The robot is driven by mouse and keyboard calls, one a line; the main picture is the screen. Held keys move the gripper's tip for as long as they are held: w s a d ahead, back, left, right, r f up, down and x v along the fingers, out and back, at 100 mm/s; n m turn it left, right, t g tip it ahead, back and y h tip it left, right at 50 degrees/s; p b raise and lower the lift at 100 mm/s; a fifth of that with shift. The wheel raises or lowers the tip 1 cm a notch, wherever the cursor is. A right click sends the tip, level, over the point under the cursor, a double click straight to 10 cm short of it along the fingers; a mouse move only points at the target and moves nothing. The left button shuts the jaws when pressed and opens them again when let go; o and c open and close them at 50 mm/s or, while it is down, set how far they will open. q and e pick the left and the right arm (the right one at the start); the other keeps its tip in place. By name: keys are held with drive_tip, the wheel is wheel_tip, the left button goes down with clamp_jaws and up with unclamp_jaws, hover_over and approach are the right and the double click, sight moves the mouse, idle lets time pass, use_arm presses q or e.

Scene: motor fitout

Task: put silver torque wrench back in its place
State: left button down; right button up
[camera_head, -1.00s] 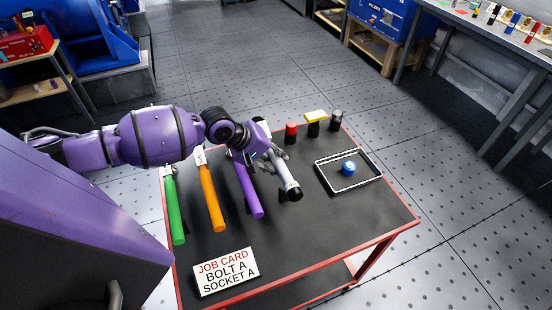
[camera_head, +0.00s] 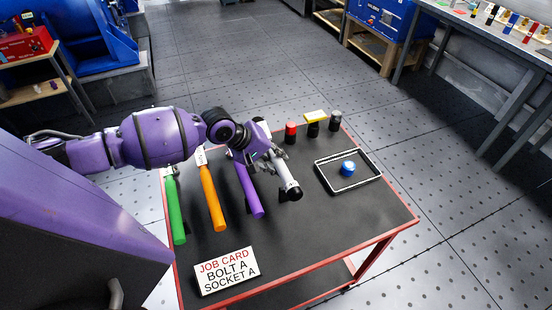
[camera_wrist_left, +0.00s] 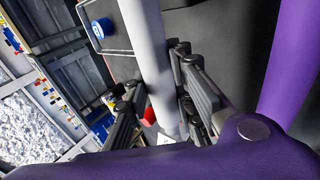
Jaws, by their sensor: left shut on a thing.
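The silver torque wrench (camera_head: 287,179) lies at the right end of the row of wrenches, beside the purple wrench (camera_head: 249,190). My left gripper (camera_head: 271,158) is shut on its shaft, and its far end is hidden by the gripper. The silver shaft also shows in the left wrist view (camera_wrist_left: 146,45), running between the gripper's fingers (camera_wrist_left: 160,92). A dark support (camera_head: 283,196) shows beside the wrench's near end; I cannot tell whether the wrench rests on it. My right gripper is out of view.
An orange wrench (camera_head: 212,200) and a green wrench (camera_head: 175,210) lie left of the purple one. A tray (camera_head: 329,183) with a blue socket (camera_head: 347,168) is to the right. Red (camera_head: 291,131), yellow (camera_head: 316,117) and dark (camera_head: 335,121) pieces stand behind. A job card (camera_head: 227,271) is in front.

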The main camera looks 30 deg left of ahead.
use_arm(q)
drive_tip(key=shift+w+r, duration=0.1)
drive_tip(key=shift+r, duration=0.1)
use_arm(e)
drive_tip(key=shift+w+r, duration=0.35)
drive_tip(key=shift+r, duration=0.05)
use_arm(q)
drive_tip(key=shift+f, duration=0.1)
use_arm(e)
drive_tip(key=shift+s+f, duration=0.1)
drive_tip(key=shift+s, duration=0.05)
use_arm(q)
drive_tip(key=shift+f, duration=1.5)
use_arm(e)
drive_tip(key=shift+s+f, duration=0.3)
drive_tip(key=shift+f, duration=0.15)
use_arm(q)
drive_tip(key=c, duration=1.5)
unclamp_jaws()
drive_tip(key=shift+o, duration=0.5)
drive_tip(key=shift+s+f, duration=0.2)
drive_tip(key=v, duration=1.2)
drive_tip(key=shift+r, duration=0.15)
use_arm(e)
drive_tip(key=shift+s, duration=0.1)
